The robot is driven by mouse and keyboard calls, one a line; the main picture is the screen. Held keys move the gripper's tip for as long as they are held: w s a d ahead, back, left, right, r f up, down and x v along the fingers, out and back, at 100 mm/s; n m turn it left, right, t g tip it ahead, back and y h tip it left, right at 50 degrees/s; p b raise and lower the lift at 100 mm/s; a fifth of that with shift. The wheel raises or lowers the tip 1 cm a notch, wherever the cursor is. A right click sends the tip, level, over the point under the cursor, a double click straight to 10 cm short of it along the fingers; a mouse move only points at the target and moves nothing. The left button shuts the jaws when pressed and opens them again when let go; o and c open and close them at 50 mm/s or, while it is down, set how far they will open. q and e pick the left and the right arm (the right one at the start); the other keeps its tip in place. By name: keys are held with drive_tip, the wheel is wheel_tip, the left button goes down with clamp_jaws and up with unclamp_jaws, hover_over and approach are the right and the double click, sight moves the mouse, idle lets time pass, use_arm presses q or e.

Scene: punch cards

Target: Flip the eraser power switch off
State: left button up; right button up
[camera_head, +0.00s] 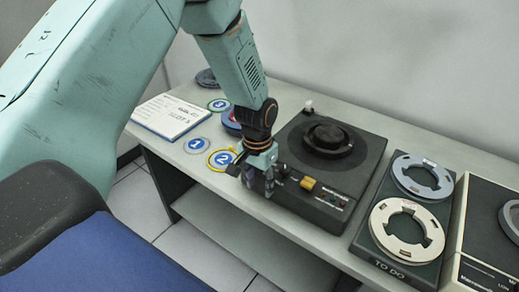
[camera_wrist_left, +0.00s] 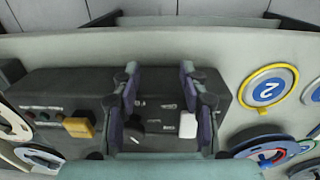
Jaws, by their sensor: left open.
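The eraser (camera_head: 360,185) is a dark box with a round black hub on top, on the bench. Its front panel has a yellow button (camera_head: 308,183), also in the left wrist view (camera_wrist_left: 78,127). The wrist view also shows a white switch-like block (camera_wrist_left: 188,125) and a dark knob (camera_wrist_left: 135,127) on the panel. My left gripper (camera_head: 258,185) is open at the eraser's front left corner. In the wrist view its fingers (camera_wrist_left: 160,85) straddle the panel, the white block between them near the right finger; contact is unclear. Labels are too small to read. My right gripper is not in view.
A "TO DO" tray (camera_head: 364,243) with two ring-shaped reels stands right of the eraser, then another machine (camera_head: 487,235). Left are a yellow-rimmed "2" disc (camera_head: 222,160), other discs and a paper card (camera_head: 170,115). A blue seat (camera_head: 110,255) is in front.

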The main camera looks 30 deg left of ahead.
use_arm(q)
drive_tip(key=w+a+r+p, duration=0.1)
drive_tip(key=w+a+r, duration=0.1)
drive_tip(key=r, duration=0.3)
drive_tip(key=w+a+r, duration=0.1)
drive_tip(key=w+r, duration=0.2)
drive_tip(key=r, duration=0.2)
drive_tip(key=shift+a+f, duration=0.1)
drive_tip(key=shift+f, duration=3.55)
drive_tip(key=shift+c, duration=0.3)
clamp_jaws()
